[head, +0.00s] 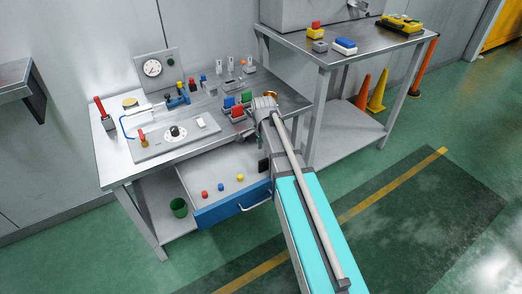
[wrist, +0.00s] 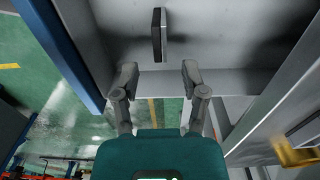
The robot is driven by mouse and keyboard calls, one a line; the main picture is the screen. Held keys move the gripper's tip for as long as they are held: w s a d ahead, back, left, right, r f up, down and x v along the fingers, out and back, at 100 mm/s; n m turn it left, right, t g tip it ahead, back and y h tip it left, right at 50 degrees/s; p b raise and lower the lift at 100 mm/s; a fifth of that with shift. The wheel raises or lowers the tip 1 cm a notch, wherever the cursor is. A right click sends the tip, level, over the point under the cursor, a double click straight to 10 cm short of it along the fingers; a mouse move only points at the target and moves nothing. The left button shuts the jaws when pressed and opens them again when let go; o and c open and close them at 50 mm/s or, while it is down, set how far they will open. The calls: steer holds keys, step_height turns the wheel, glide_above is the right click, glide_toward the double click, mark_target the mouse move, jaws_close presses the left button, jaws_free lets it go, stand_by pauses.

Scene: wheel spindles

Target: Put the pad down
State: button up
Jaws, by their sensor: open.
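A dark, thin pad (wrist: 158,36) is in the open drawer, near its right end in the head view (head: 263,166). In the wrist view it shows as a narrow dark block with a paler edge, and I cannot tell whether it stands or lies flat. My gripper (wrist: 160,76) is open, with nothing between its fingers. Its fingertips are below the pad in the wrist picture, with a gap between them and the pad.
The drawer (head: 222,186) has a blue front and holds red, blue and yellow buttons (head: 221,187). Above it, the workbench (head: 120,168) carries a gauge (head: 152,68), a dial panel and coloured blocks. A second table (head: 340,52) stands to the right.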

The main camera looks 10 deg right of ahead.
mark_target(263, 159)
steer(key=shift+r+p, duration=2.6)
steer(key=shift+r, duration=0.35)
steer(key=s+a+n, duration=0.1)
steer(key=s+n, duration=1.3)
steer(key=s, duration=0.2)
steer(key=shift+a, duration=0.2)
